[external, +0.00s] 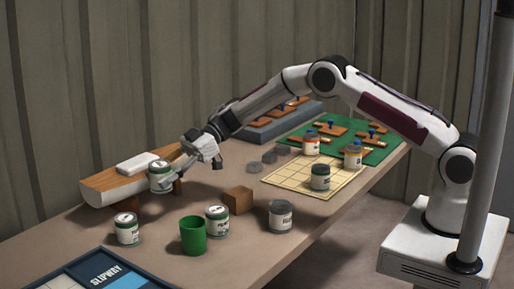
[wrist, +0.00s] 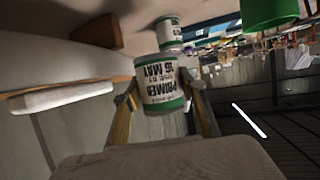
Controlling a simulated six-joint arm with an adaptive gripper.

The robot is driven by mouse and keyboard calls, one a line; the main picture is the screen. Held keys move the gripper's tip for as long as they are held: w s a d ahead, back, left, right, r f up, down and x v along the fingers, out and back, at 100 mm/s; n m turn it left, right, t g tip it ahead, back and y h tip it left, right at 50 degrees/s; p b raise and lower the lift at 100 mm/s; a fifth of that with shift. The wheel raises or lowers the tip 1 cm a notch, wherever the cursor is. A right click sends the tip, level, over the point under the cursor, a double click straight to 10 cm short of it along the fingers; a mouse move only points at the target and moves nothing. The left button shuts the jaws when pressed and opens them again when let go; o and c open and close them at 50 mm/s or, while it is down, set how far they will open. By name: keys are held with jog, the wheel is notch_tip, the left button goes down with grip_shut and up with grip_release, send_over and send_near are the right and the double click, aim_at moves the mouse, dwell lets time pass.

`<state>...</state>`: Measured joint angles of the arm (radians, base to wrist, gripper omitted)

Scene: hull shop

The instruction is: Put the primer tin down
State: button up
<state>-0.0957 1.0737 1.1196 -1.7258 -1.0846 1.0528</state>
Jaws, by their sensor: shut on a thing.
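My gripper (external: 168,174) is shut on the primer tin (external: 160,184), a white tin with green bands. In the wrist view the primer tin (wrist: 162,92) sits between the two fingers (wrist: 165,105), its label reading "PRIMER" and "MAY", upside down in the picture. In the external view the tin is beside the right end of the wooden hull model (external: 105,190), above the table. I cannot tell whether it touches the hull. Part of it is hidden by my fingers.
Similar tins (external: 127,229) (external: 217,221) (external: 280,216), a green cup (external: 193,235) and a brown block (external: 238,200) stand nearby. A white block (external: 138,163) lies on the hull. A gridded mat (external: 285,181) holds a tin and bottles. A SLIPWAY board (external: 75,278) lies front left.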

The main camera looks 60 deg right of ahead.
jog(key=shift+f, duration=3)
jog(key=shift+f, duration=1.9)
jog(key=shift+f, duration=0.1)
jog(key=o, duration=1.4)
jog(key=shift+c, duration=0.2)
jog(key=shift+d, duration=0.1)
jog(key=v, duration=1.2)
